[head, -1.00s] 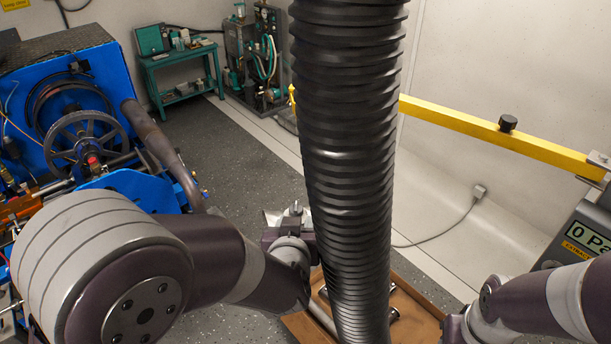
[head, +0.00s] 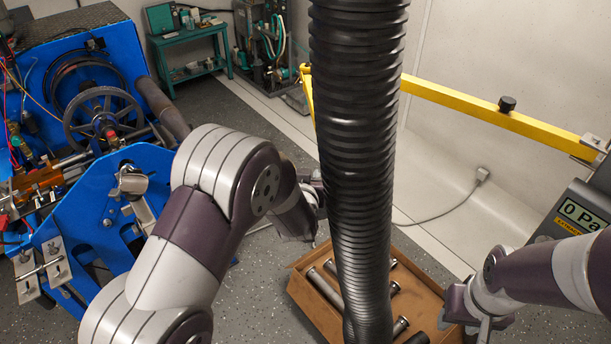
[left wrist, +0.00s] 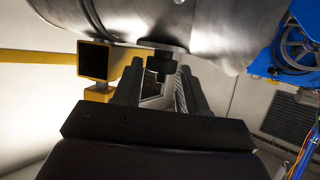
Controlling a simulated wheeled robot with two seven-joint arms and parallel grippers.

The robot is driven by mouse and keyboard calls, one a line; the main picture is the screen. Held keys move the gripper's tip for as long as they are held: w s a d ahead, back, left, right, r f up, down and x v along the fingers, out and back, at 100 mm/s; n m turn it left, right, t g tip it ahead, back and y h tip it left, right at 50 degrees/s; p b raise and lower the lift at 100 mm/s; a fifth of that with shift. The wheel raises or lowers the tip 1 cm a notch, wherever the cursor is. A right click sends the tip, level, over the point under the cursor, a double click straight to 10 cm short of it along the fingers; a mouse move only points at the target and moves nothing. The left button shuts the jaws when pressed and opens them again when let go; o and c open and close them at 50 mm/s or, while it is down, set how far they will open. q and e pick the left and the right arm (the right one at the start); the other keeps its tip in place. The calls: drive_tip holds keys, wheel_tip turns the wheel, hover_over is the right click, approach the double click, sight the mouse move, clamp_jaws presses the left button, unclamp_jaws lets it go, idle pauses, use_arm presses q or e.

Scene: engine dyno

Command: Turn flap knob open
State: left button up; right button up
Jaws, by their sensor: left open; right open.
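A black knob (left wrist: 161,62) hangs under a shiny metal duct (left wrist: 215,30) in the left wrist view; I take it to be the flap knob. My left gripper (left wrist: 160,80) is open, with one finger on each side of the knob as seen from the wrist. I cannot tell whether the fingers touch it. In the head view my left gripper is hidden behind the ribbed black hose (head: 355,150). My right gripper (head: 480,328) is open and empty at the lower right, partly cut off by the frame edge.
A yellow bar (head: 450,113) with another black knob (head: 507,103) crosses the right side. A brown crate (head: 310,290) of metal tubes sits on the floor. A pressure display (head: 582,213) stands at right. A blue machine (head: 120,170) with a handwheel fills the left.

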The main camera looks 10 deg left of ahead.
use_arm(q)
drive_tip(key=shift+w+f, duration=0.15)
drive_tip(key=shift+w, duration=0.15)
drive_tip(key=shift+c, duration=0.9)
drive_tip(key=c, duration=0.5)
drive_tip(key=shift+c, duration=0.2)
use_arm(e)
drive_tip(key=shift+w, duration=0.35)
drive_tip(key=shift+f, duration=0.2)
